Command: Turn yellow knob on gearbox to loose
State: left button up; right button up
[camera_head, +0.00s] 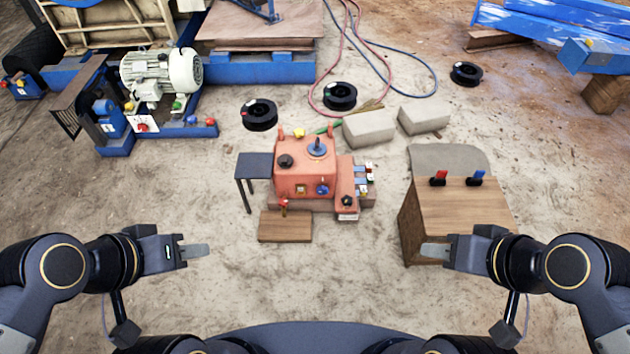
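The red-orange gearbox (306,168) stands on the ground in the middle of the head view. A small yellow knob (298,132) shows at its back top edge. A yellow-orange square part (300,189) sits on its front face, beside a blue knob (322,189). My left gripper (196,251) is to the left and nearer than the gearbox, apart from it. My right gripper (433,250) is to the right and nearer, overlapping the wooden box in the picture. Each gripper shows as one grey finger plate, so its opening is hidden. Nothing shows held in either.
A small dark table (254,167) stands left of the gearbox, and a wooden board (285,227) lies before it. The wooden box (470,205) with red and blue switches stands right. Concrete blocks (369,129), black spools (340,96) and hoses lie behind. Sandy ground between my grippers is clear.

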aim_at(299, 133)
jog(key=i+j+u, duration=0.2)
jog(key=j+u, duration=0.25)
jog(key=i+j+u, duration=0.2)
jog(key=u, duration=0.25)
jog(key=i+j+u, duration=0.2)
jog(key=u, duration=0.25)
jog(key=i+j+u, duration=0.15)
jog(key=i+u, duration=0.25)
jog(key=i+j+u, duration=0.1)
jog(key=u, duration=0.35)
jog(key=i+z, duration=0.2)
jog(key=i, duration=0.3)
jog(key=i+j+z, duration=0.2)
jog(key=i, duration=0.3)
jog(key=i+l+z, duration=0.2)
jog(key=z, duration=0.2)
jog(key=i+l+z, duration=0.1)
jog(key=i+z, duration=0.55)
jog(key=z, duration=0.2)
jog(key=i+z, duration=0.25)
jog(key=z, duration=0.15)
jog(key=i+j+z, duration=0.25)
jog(key=z, duration=0.2)
jog(key=i+z, duration=0.5)
jog(key=i+j+z, duration=0.15)
jog(key=i+z, duration=0.35)
jog(key=i, duration=0.25)
